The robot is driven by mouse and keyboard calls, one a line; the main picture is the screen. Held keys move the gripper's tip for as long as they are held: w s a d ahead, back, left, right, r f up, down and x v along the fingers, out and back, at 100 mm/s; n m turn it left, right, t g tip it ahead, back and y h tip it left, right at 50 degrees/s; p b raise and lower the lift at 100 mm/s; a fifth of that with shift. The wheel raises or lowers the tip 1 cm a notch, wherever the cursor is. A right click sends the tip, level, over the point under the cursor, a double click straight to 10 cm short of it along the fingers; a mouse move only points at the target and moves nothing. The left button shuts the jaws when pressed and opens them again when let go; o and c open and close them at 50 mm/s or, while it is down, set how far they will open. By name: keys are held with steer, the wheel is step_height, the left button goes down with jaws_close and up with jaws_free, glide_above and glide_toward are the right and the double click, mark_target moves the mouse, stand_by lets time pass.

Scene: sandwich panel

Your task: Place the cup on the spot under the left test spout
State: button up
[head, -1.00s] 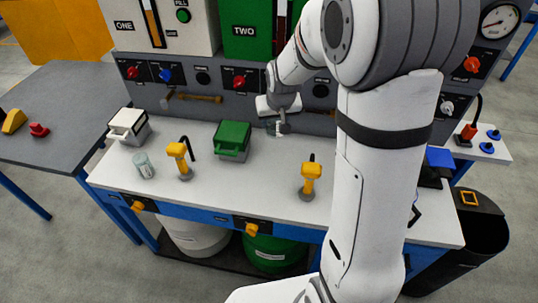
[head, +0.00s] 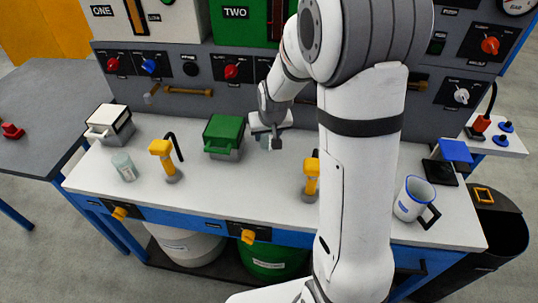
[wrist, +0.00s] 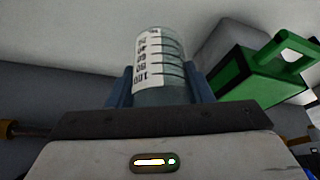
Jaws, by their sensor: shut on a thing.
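My gripper (head: 268,143) is shut on a clear graduated cup (wrist: 160,65), which is upright between the fingers in the wrist view. In the head view the gripper is above the bench, right of the green-lidded box, and the held cup is mostly hidden. The left test spout (head: 162,150) is yellow with a black bent lever and stands on the white bench to the left of my gripper. The right test spout (head: 311,175) is partly hidden by my arm. I cannot make out a marked spot under the left spout.
Another clear cup (head: 124,166) stands left of the left spout. A white-lidded box (head: 109,124) and a green-lidded box (head: 224,135) stand behind. A white mug with a blue rim (head: 412,198) stands at the right. The bench (head: 225,185) is clear between the spouts.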

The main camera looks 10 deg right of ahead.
steer(key=shift+f, duration=3.05)
steer(key=shift+f+b, duration=0.15)
steer(key=shift+b, duration=0.15)
steer(key=o, duration=1)
